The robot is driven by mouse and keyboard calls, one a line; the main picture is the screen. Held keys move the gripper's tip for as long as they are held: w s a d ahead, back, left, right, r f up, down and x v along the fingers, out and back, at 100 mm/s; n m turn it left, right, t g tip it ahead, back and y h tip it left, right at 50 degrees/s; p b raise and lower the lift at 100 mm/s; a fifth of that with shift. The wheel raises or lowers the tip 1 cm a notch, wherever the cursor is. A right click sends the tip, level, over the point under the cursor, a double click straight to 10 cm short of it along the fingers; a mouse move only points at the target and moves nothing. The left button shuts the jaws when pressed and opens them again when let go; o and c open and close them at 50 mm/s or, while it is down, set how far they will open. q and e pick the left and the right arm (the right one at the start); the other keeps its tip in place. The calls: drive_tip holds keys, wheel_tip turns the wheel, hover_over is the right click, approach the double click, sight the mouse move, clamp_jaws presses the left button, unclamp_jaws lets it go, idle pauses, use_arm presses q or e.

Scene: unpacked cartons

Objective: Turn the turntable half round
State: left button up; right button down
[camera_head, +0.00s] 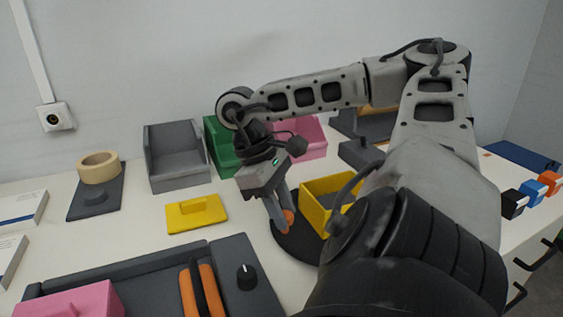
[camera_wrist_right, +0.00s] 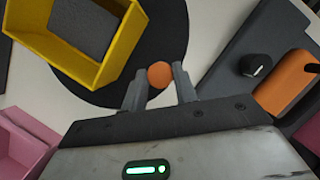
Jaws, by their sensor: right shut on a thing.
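The turntable (camera_head: 290,244) is a dark round disc on the white table, partly hidden behind my right arm in the head view. It also shows in the right wrist view (camera_wrist_right: 90,85). A yellow open bin (camera_head: 318,207) stands on it, and this bin fills the upper left of the right wrist view (camera_wrist_right: 98,79). An orange round knob (camera_head: 289,217) is near the disc's edge. My right gripper (camera_head: 284,222) points down and is shut on the orange knob, which shows between its two fingers in the right wrist view (camera_wrist_right: 160,75). My left gripper is in neither view.
A grey bin (camera_head: 175,165), a green bin (camera_head: 217,145) and a pink bin (camera_head: 312,138) stand at the back. A dark panel with a black dial (camera_head: 246,277) is in front.

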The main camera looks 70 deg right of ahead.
drive_tip(key=c, duration=1.1)
unclamp_jaws()
use_arm(q)
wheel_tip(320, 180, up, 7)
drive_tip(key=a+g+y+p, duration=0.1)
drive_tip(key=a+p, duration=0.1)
drive_tip(key=p, duration=1.5)
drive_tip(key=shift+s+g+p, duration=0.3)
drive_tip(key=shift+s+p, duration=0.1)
use_arm(e)
drive_tip(key=shift+v, duration=8)
drive_tip(key=shift+s, duration=0.1)
